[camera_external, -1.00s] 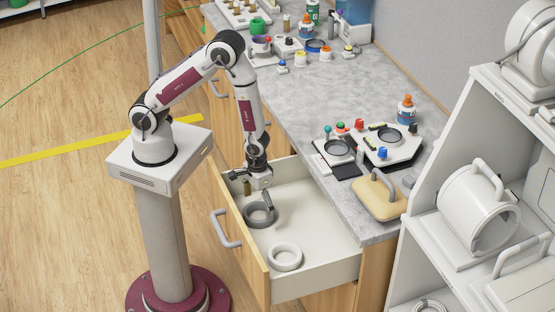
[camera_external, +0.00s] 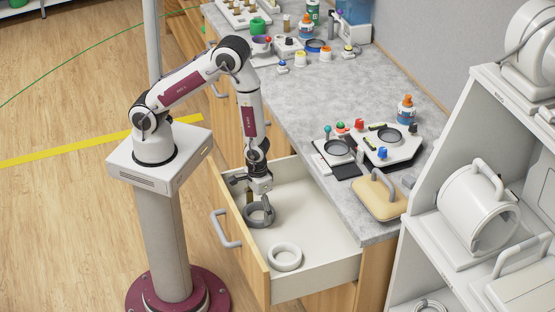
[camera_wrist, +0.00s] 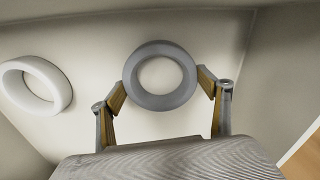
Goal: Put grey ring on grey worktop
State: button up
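The dark grey ring (camera_external: 261,222) lies in the open drawer (camera_external: 318,283). My gripper (camera_external: 256,205) is low over it, pointing down. In the wrist view the grey ring (camera_wrist: 134,88) sits between the tips of my gripper (camera_wrist: 161,82), one finger on each side of the ring. The fingers are spread wide; I cannot tell whether the tips touch the ring. The grey worktop (camera_external: 315,105) runs beside and above the drawer, with bare patches between the things on it.
A white ring (camera_external: 285,257) lies in the drawer nearer the front; it also shows in the wrist view (camera_wrist: 62,77). Drawer walls close in around my gripper. A tan block with a handle (camera_external: 378,199), a grey-white device (camera_external: 395,150) and small bottles stand on the worktop.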

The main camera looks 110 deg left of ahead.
jog(key=c, duration=0.5)
jog(key=shift+r, duration=0.25)
jog(key=shift+r, duration=4.75)
jog(key=shift+s, duration=0.1)
jog(key=w+d+r+m, duration=0.1)
jog(key=r+m, duration=0.1)
jog(key=m, duration=0.1)
jog(key=w+d+r+m, duration=0.2)
jog(key=r+m, duration=0.1)
jog(key=m, duration=0.1)
jog(key=w+d+r+m, duration=0.2)
jog(key=m, duration=0.2)
jog(key=shift+w+r, duration=0.1)
jog(key=shift+r, duration=0.05)
